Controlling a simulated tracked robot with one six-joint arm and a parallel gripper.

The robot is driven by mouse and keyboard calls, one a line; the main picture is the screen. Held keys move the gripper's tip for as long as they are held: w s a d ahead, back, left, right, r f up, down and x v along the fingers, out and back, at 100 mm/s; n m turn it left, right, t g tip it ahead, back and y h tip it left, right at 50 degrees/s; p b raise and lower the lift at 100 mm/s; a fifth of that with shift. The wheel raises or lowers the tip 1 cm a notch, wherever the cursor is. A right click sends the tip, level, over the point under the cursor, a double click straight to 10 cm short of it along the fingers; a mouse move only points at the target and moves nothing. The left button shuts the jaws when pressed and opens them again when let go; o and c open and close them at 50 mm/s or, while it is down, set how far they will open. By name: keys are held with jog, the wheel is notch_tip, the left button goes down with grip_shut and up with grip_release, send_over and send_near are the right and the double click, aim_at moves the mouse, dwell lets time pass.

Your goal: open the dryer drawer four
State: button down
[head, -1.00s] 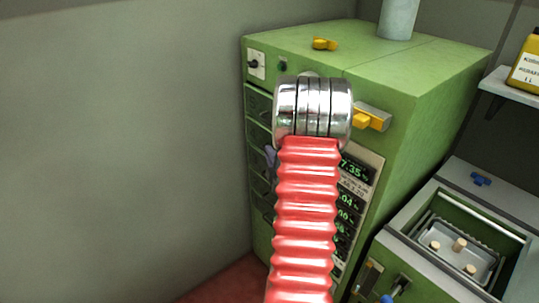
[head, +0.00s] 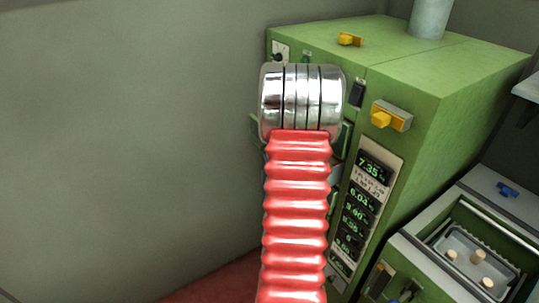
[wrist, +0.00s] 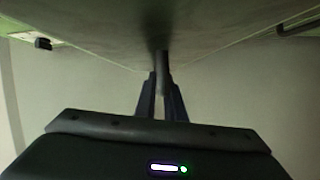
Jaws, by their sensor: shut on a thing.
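The green dryer cabinet (head: 420,85) stands right of the middle in the head view. My red arm and its silver joint cover most of its drawer column. A green drawer edge (head: 256,132) shows left of the arm, out past the cabinet's left edge, so a drawer appears to stand out. I cannot read its number. In the wrist view my gripper (wrist: 162,98) is shut on a dark handle (wrist: 162,68), which juts from a grey-green drawer front (wrist: 95,38). The gripper is hidden in the head view.
A display panel (head: 357,215) with green numbers runs down the cabinet's front, below a yellow knob (head: 388,117). An open bin with a tray of corks (head: 478,256) is at the lower right. A plain grey wall (head: 120,130) stands on the left.

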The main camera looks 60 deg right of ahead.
jog(key=shift+f, duration=0.25)
jog(key=c, duration=2.2)
grip_release()
jog(key=shift+s, duration=0.1)
jog(key=o, duration=0.4)
jog(key=shift+r, duration=0.15)
jog(key=shift+c, duration=0.2)
